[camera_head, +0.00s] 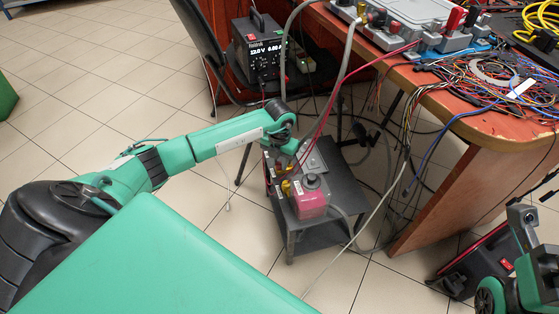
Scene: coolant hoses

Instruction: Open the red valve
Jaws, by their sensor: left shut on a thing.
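My left arm reaches in from the left to a low dark stand (342,186). My left gripper (290,165) is over the rear of the pink-red units on it, shut on a small part there. My wrist and the units hide most of the fingers and that part, and I cannot make out the red valve's handle clearly. The front pink-red unit (309,203) has a dark round knob on top and a yellow fitting beside it. Part of my right arm shows at the lower right edge; its gripper is not visible.
Red cables and grey hoses run from the orange-brown table (520,122) down to the stand. The table holds grey equipment (400,14) and tangled wires (478,82). A black power supply (260,46) stands behind. Open tiled floor (225,205) lies left of the stand.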

